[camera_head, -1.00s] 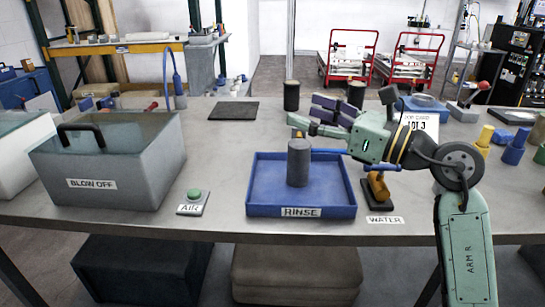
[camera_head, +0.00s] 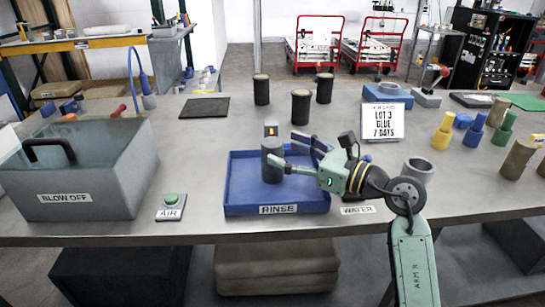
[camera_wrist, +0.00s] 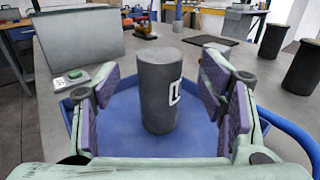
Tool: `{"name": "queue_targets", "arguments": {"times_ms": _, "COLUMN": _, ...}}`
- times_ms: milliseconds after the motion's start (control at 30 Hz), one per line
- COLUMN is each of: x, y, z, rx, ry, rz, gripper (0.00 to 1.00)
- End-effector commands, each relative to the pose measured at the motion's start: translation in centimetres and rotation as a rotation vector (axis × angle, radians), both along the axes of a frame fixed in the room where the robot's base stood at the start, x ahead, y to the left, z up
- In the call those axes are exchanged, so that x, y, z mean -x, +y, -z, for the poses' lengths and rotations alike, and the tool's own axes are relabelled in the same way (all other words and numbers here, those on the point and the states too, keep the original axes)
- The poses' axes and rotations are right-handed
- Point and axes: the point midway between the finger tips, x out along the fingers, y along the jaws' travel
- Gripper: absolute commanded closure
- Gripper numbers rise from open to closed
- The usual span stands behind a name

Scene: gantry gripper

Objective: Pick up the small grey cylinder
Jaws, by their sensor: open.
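The grey cylinder (camera_head: 272,163) stands upright in the blue tray labelled RINSE (camera_head: 240,198). In the wrist view the cylinder (camera_wrist: 158,88) is dark grey, with a bare flat top and a partly seen white label on its right side. My gripper (camera_head: 286,152) reaches in from the right at the cylinder's height. It is open. In the wrist view its purple-padded fingers (camera_wrist: 160,104) lie on both sides of the cylinder, with a visible gap on each side. The blue tray floor (camera_wrist: 115,120) shows around the cylinder.
A grey BLOW OFF bin (camera_head: 120,190) and an AIR button (camera_head: 171,203) stand left of the tray. Several dark cylinders, including one (camera_head: 300,107), stand behind it. A sign (camera_head: 383,121) stands behind my arm. A grey hollow cylinder (camera_head: 419,170) is near my wrist.

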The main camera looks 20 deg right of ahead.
Motion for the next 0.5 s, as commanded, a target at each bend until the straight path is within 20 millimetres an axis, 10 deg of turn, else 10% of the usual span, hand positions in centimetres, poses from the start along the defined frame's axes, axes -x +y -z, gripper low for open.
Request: {"name": "queue_targets", "arguments": {"times_ms": 500, "x": -3.7, "y": 2.6, "z": 0.0, "rx": -0.001, "ry": 0.000, "rz": -0.001, "gripper": 0.35}}
